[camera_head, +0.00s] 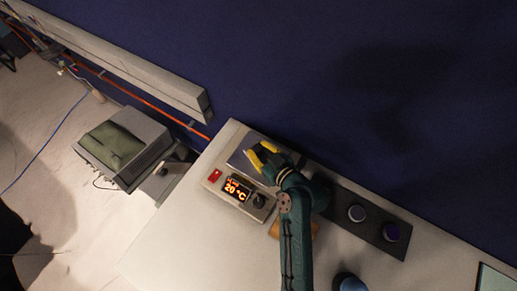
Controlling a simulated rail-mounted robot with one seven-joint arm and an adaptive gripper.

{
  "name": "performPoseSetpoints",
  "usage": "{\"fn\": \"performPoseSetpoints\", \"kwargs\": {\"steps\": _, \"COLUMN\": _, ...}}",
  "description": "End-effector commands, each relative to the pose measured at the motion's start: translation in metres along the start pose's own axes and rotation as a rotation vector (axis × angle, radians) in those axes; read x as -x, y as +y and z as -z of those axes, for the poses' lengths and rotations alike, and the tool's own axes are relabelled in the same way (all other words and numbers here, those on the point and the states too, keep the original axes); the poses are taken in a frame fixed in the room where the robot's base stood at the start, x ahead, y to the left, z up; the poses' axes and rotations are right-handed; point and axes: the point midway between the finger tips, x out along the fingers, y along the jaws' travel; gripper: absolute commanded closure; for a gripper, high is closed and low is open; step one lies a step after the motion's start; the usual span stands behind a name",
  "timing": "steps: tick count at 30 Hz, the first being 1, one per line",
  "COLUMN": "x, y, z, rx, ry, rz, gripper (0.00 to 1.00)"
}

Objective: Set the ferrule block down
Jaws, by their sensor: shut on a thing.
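My gripper (263,153), with yellow fingers, is at the end of my dark green arm. It is over the dark plate (240,157) of the hotplate unit (213,186), which has a lit orange display reading 20 °C. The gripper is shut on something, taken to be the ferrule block. The block is too small and hidden by the fingers to make out. Whether it touches the plate cannot be told from this view.
A dark rack (372,232) with round-topped items stands right of my arm. A brown block (312,231) is partly hidden under the arm. A blue round item (347,279) is at the bottom edge. The table's left part (180,250) is clear. A dark blue wall (350,70) runs behind.

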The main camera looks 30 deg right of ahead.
Motion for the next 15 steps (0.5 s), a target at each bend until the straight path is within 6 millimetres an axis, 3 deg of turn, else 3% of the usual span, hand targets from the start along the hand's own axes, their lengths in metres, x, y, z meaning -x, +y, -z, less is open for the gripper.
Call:
{"fn": "performPoseSetpoints", "kwargs": {"steps": 4, "x": -0.0016, "y": 0.0, "z": -0.0035, "rx": 0.0, "ry": 0.001, "rz": 0.0, "gripper": 1.0}}
{"fn": "performPoseSetpoints", "kwargs": {"steps": 5, "x": -0.0016, "y": -0.0001, "z": -0.0041, "rx": 0.0, "ry": -0.001, "rz": 0.0, "gripper": 0.72}}
{"fn": "performPoseSetpoints", "kwargs": {"steps": 8, "x": -0.0011, "y": -0.0002, "z": -0.0029, "rx": 0.0, "ry": -0.001, "rz": 0.0, "gripper": 0.55}}
{"fn": "performPoseSetpoints", "kwargs": {"steps": 15, "x": -0.001, "y": -0.0002, "z": -0.0026, "rx": 0.0, "ry": -0.001, "rz": 0.001, "gripper": 0.55}}
